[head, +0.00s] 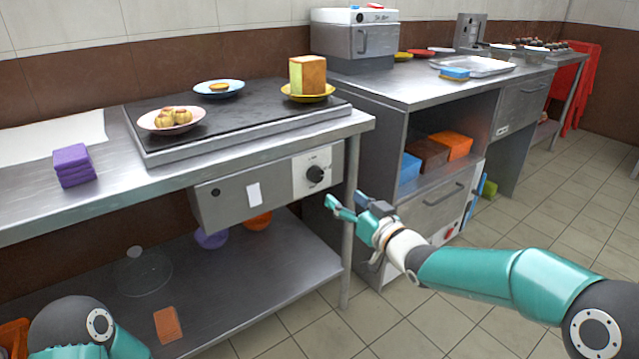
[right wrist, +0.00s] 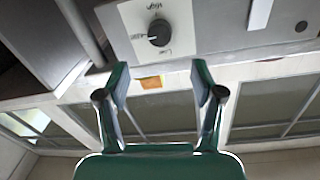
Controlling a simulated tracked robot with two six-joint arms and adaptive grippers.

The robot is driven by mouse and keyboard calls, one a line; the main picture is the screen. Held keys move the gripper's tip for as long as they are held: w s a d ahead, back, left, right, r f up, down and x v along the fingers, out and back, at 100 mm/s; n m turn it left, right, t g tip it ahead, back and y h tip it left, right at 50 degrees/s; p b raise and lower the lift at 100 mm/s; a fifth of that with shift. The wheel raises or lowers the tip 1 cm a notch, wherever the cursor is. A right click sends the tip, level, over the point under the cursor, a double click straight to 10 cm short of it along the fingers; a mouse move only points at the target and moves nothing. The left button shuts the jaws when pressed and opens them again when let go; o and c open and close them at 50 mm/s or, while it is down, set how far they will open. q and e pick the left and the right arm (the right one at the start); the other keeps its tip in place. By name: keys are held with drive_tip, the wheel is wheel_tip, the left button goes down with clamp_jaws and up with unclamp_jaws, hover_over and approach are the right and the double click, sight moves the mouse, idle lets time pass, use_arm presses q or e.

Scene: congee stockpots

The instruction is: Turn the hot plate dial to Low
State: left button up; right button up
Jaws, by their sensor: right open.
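The black hot plate dial (head: 315,174) sits on a white panel at the right end of the grey control box (head: 240,197), under the counter's front edge. In the right wrist view the dial (right wrist: 159,32) shows beyond my fingertips, with small lettering around it. A pale mark on the dial seems to point to the picture's left, towards one of the labels. My right gripper (head: 345,203) is open and empty, below and right of the dial in the head view, apart from it. It also shows in the right wrist view (right wrist: 160,74). My left gripper is out of view.
The hot plate (head: 240,112) on the counter holds a pink plate of buns (head: 171,118), a blue plate (head: 218,88) and a yellow plate with a bread block (head: 307,76). A table leg (head: 350,220) stands right of the dial. Purple sponges (head: 73,165) lie left.

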sight(317, 178)
drive_tip(key=x, duration=1.1)
drive_tip(key=shift+c, duration=0.3)
drive_tip(key=c, duration=1.1)
